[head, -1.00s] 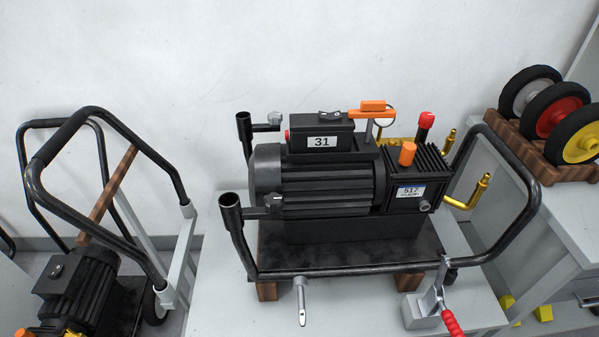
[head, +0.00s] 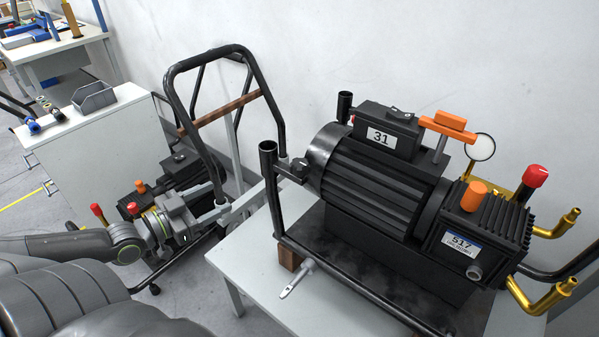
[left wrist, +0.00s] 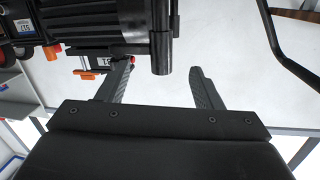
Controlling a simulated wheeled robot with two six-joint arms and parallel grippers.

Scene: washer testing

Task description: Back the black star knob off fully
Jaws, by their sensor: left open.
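A small dark knob (head: 299,168) sits at the upright tube socket (head: 267,165) on the left end of the pump frame; its star shape is too small to confirm. My left gripper (head: 224,205) is left of that socket, apart from the knob. In the left wrist view the gripper (left wrist: 160,88) is open, with nothing between its fingertips. A black tube end (left wrist: 162,52) shows beyond and between the fingers there. I cannot make out the knob in that view. My right gripper is not in view.
The black pump numbered 31 (head: 375,180) stands on the grey table (head: 255,285). A silver pin (head: 297,280) lies near its front edge. A cart with a bent black handle (head: 175,85) and another pump stand behind my left arm. A white wall is behind.

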